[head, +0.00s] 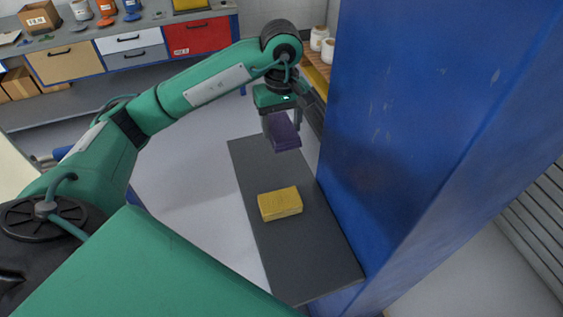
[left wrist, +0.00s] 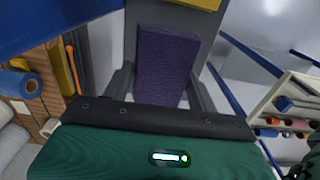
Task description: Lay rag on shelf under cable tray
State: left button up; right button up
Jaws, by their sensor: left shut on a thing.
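A folded purple cloth, which looks like the rag (head: 285,132), is in my left gripper (head: 282,128). The gripper is shut on it and points down over the far end of a dark grey shelf (head: 306,262). In the left wrist view the rag (left wrist: 166,62) stands between the two fingers (left wrist: 162,85), with the grey shelf (left wrist: 218,40) behind it. The rag appears held above the shelf; the gap is hard to judge. No cable tray can be made out. My right gripper is not in view.
A yellow folded block or cloth (head: 280,204) lies on the middle of the shelf. A tall blue column (head: 430,110) stands close along the shelf's right side. Bare shelf shows around the yellow thing. A workbench with drawers (head: 130,42) is at the back left.

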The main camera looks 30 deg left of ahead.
aim_at(281, 172)
pick_arm(q)
notch_tip(281, 172, down, 13)
jog(key=p, duration=0.3)
jog(key=shift+s+f, duration=0.1)
jog(key=shift+f, duration=0.05)
jog(key=shift+f, duration=0.1)
jog(key=o, duration=0.9)
